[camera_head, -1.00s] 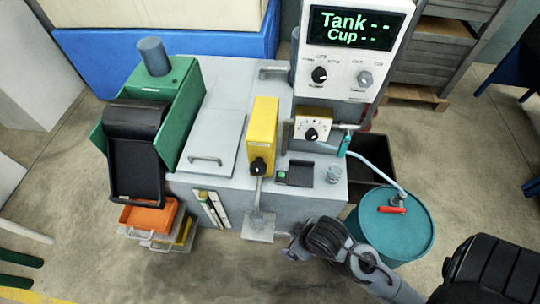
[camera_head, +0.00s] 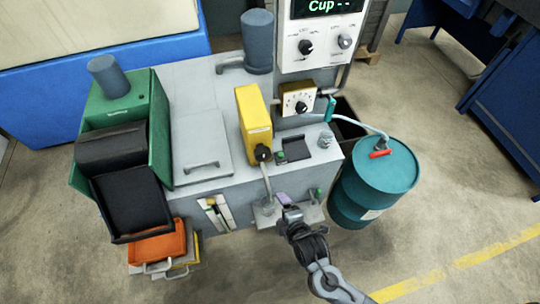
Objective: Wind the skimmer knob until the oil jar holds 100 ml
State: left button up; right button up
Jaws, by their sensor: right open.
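The skimmer is probably the yellow upright box (camera_head: 254,115) on the grey tank, with a black knob (camera_head: 262,154) low on its front. A grey strip runs down from it to a small ledge (camera_head: 264,217) at the tank's front. My right gripper (camera_head: 288,208) is at this ledge, below and right of the knob and apart from it. It is open; its fingers are small and partly hidden by the wrist. I cannot make out an oil jar for sure. The display (camera_head: 327,8) is cropped and shows "Cup" with dashes. My left gripper is out of view.
A teal drum (camera_head: 375,185) with a hose stands right of the tank. A yellow dial box (camera_head: 298,100) and a small pale cylinder (camera_head: 326,139) are on the tank's right side.

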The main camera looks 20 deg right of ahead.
jog(key=w+n+t+h, duration=0.1)
jog(key=w+n+t, duration=0.2)
jog(key=w+n, duration=0.2)
jog(key=n+t+h, duration=0.1)
jog(key=n+t, duration=0.3)
jog(key=n, duration=0.3)
send_near(264, 158)
jog(key=w, duration=0.2)
jog(key=w+b, duration=0.1)
jog(key=w, duration=0.2)
jog(key=w+d+b, duration=0.1)
jog(key=w, duration=0.1)
jog(key=w+b, duration=0.1)
jog(key=w, duration=0.2)
jog(key=shift+w+d, duration=0.3)
jog(key=shift+w+d+b, duration=0.1)
jog(key=shift+w+b, duration=0.25)
jog(key=shift+w, duration=0.2)
jog(key=c, duration=1)
